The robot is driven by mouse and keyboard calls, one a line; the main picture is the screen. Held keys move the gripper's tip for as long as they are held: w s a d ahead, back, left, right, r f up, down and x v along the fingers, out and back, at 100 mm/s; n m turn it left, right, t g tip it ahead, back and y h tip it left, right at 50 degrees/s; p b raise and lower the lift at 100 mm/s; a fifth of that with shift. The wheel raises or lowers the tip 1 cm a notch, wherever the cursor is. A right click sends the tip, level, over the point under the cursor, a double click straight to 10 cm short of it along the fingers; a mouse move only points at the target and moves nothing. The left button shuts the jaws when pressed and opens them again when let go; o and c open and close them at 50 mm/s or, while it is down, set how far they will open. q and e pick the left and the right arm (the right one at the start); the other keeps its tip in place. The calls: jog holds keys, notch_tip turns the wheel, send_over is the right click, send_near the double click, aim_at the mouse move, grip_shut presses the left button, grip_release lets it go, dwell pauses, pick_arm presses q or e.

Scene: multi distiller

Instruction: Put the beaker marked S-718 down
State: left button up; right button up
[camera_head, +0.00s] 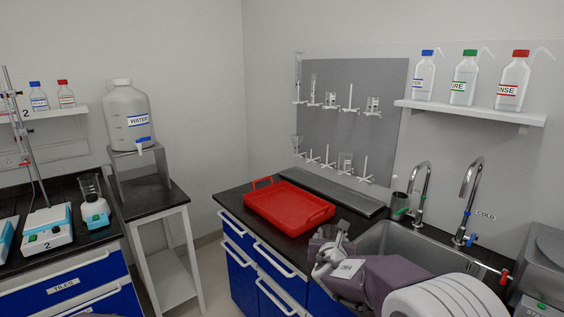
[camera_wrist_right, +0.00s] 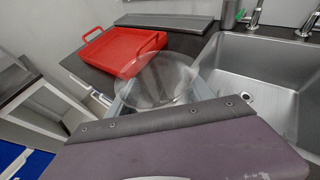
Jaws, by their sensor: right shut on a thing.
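My right gripper (camera_head: 328,238) is shut on a clear glass beaker (camera_wrist_right: 155,82), which shows between the fingers in the right wrist view. The beaker is held in front of the sink and the counter's front edge, close to the red tray. No S-718 mark can be read on it from here, and the gripper hides most of it in the head view. The red tray (camera_head: 285,208) lies on the black counter, behind and left of the gripper, and looks empty. It also shows in the right wrist view (camera_wrist_right: 122,50). My left gripper is not in view.
A steel sink (camera_head: 408,243) with two taps lies right of the tray. A grey strip (camera_head: 335,190) lies behind the tray. A pegboard (camera_head: 355,100) holds glassware on the wall. A water carboy (camera_head: 127,115) stands at left, beside a bench with a stirrer (camera_head: 45,230).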

jog(key=s+a+f+p, duration=0.4)
jog(key=s+f, duration=0.3)
jog(key=f, duration=0.1)
jog(key=s+a+f+p, duration=0.3)
jog(key=s+f, duration=0.4)
jog(key=f, duration=0.1)
jog(key=s+d+f+m+g+h+p, duration=0.1)
jog(key=s+d+m+h+p, duration=0.25)
jog(key=s+d, duration=0.35)
jog(key=s+d+r+m+g+h, duration=0.2)
jog(key=d+r+m+g+h, duration=0.2)
jog(key=d+m+h, duration=0.1)
jog(key=shift+r+b, duration=0.35)
